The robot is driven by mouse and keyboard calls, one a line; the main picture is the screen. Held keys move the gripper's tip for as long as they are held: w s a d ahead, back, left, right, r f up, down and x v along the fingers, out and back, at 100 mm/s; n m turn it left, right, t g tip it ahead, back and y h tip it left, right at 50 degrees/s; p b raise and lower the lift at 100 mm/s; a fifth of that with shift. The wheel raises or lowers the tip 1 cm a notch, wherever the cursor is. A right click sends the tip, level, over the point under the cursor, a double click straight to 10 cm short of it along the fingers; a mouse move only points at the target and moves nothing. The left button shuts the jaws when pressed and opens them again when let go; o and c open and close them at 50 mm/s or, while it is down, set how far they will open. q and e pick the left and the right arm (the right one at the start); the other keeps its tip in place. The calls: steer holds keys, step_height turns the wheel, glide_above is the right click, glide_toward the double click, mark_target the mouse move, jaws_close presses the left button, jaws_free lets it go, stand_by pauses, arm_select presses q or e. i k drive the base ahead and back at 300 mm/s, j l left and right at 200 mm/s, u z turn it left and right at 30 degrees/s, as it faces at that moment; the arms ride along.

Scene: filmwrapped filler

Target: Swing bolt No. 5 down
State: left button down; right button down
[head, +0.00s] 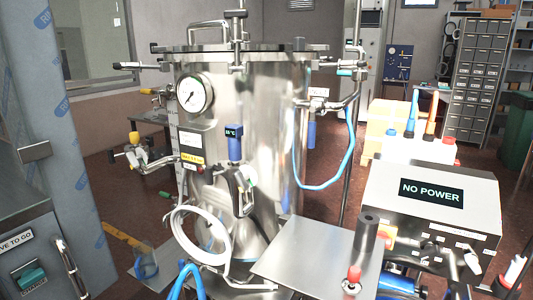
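A tall steel filter vessel (270,130) stands in the middle, its flat lid (275,47) on top. Several swing bolts sit round the lid's rim. One at the front (237,50) stands upright with a crossbar on top. One at the left (140,66) points outward, roughly level, with dark ends. I cannot read any bolt numbers, so I cannot tell which is No. 5. The far side of the rim is hidden. I can make out neither of my grippers in the head view.
A pressure gauge (195,93) and a blue display (234,143) are on the vessel's front. A white hose (185,237) loops below. A bare metal plate (305,250) and a "NO POWER" box (432,195) stand right. A grey cabinet (35,220) stands left.

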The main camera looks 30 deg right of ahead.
mark_target(235, 37)
steer(key=z, duration=1.25)
steer(key=i+j+z, duration=0.15)
steer(key=j+z, duration=0.15)
steer(key=z, duration=0.15)
steer(key=i+j+z, duration=0.1)
steer(key=j+z, duration=0.3)
steer(key=i+j+z, duration=0.1)
steer(key=j+z, duration=0.2)
steer(key=z, duration=0.15)
steer(key=j+z, duration=0.45)
steer(key=l, duration=0.1)
